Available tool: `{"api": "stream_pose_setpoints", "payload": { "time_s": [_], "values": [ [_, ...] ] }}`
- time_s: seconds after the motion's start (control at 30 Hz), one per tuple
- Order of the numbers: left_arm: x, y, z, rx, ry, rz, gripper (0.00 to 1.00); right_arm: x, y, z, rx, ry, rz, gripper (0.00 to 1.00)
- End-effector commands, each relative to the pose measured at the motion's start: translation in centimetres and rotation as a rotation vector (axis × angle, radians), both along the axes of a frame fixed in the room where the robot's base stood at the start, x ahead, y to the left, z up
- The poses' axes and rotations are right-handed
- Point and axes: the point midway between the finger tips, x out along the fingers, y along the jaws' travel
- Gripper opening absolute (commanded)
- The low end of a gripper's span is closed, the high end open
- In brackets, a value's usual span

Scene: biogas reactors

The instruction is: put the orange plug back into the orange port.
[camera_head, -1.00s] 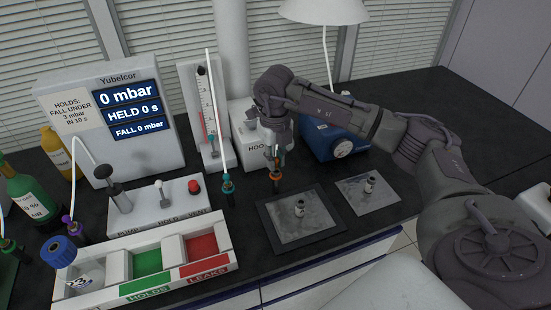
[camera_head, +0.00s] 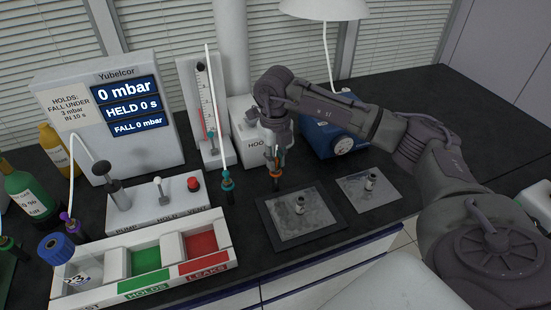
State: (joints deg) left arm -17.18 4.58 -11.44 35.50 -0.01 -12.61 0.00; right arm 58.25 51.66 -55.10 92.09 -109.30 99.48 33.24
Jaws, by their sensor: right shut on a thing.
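My right gripper (camera_head: 273,152) comes in from the right and points down, shut on a small plug that its fingers mostly hide. Just below the fingertips stands a dark fitting with an orange collar, the orange port (camera_head: 277,178), behind the dark-framed plate. The plug and the port line up closely in this view. I cannot tell whether they touch or how deep the plug sits. My left gripper is not in view.
A teal-collared fitting (camera_head: 227,184) stands to the left of the orange one. A grey plate (camera_head: 291,232) with a small vial lies in front, another plate (camera_head: 357,198) to its right. The display box (camera_head: 112,125), pump unit (camera_head: 160,203) and sorting tray (camera_head: 215,262) fill the left.

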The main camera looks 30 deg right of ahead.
Motion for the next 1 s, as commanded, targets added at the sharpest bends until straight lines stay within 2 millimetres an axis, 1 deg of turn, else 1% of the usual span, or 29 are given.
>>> {"api": "stream_pose_setpoints", "payload": {
  "time_s": [0.23, 0.27, 0.4, 0.43, 0.77, 0.87, 0.97, 1.0],
  "values": [
    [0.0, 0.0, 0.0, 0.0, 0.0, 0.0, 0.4, 0.0, 0.0, 0.0, 0.0, 0.0, 0.0, 0.0],
    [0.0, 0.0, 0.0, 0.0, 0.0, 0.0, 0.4, 0.0, 0.0, 0.0, 0.0, 0.0, 0.0, 0.19],
    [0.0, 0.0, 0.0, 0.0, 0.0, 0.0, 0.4, 0.0, 0.0, 0.0, 0.0, 0.0, 0.0, 0.42],
    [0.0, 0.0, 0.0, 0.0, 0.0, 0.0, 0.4, 0.0, 0.0, 0.0, 0.0, 0.0, 0.0, 0.46],
    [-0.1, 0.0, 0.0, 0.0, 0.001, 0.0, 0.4, 0.0, 0.0, 0.3, 0.0, -0.001, 0.0, 0.46],
    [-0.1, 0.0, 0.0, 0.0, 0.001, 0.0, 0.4, 0.1, 0.0, 1.2, 0.001, -0.004, 0.0, 0.46],
    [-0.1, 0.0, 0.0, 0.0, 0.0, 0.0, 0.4, 0.1, 0.0, 3.0, 0.001, -0.006, 0.001, 0.46],
    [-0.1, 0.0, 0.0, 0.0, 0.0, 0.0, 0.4, 0.1, 0.0, 3.9, 0.001, -0.006, 0.001, 0.46]
  ]
}}
